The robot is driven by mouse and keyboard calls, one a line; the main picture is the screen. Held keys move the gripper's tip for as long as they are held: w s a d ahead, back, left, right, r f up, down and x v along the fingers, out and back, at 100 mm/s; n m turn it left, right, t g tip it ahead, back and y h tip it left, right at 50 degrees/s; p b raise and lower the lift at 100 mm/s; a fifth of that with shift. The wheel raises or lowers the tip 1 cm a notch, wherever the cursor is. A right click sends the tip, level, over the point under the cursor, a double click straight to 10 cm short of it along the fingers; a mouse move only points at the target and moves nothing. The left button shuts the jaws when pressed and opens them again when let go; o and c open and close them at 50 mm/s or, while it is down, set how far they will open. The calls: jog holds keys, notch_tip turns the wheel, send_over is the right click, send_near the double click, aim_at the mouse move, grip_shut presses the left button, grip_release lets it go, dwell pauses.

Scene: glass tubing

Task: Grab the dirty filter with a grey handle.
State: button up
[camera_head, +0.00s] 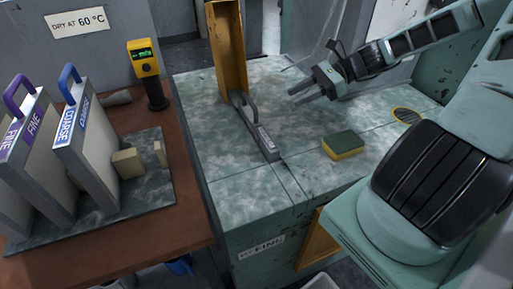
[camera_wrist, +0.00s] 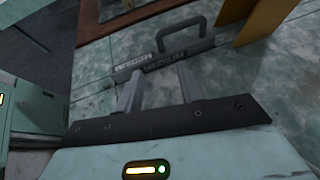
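The filter with the grey handle sits in the green worktop in the head view, with its grey top bar (camera_head: 266,143) and looped handle (camera_head: 247,108) showing. Its body is hidden, so I cannot see how dirty it is. In the wrist view its bar (camera_wrist: 165,60) reads MEDIUM, and the handle (camera_wrist: 184,30) stands beyond the fingers. My gripper (camera_head: 294,95) is open and empty, to the right of the handle and apart from it in the head view. In the wrist view the two fingers (camera_wrist: 159,75) are spread, pointing toward the bar.
A yellow upright frame (camera_head: 228,50) stands at the filter's far end. A green-yellow sponge (camera_head: 344,145) lies to the right, near a round drain (camera_head: 406,115). FINE (camera_head: 30,135) and COARSE (camera_head: 82,125) filters stand on the brown table at left, with a yellow device (camera_head: 146,62) behind.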

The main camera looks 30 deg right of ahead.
send_over(257, 142)
jog(key=w+d, duration=0.3)
jog(key=d, duration=0.1)
jog(key=f, duration=0.5)
jog(key=shift+w+a+f, duration=0.1)
jog(key=shift+w+a, duration=0.05)
jog(key=shift+a, duration=0.05)
grip_shut()
dwell(0.7)
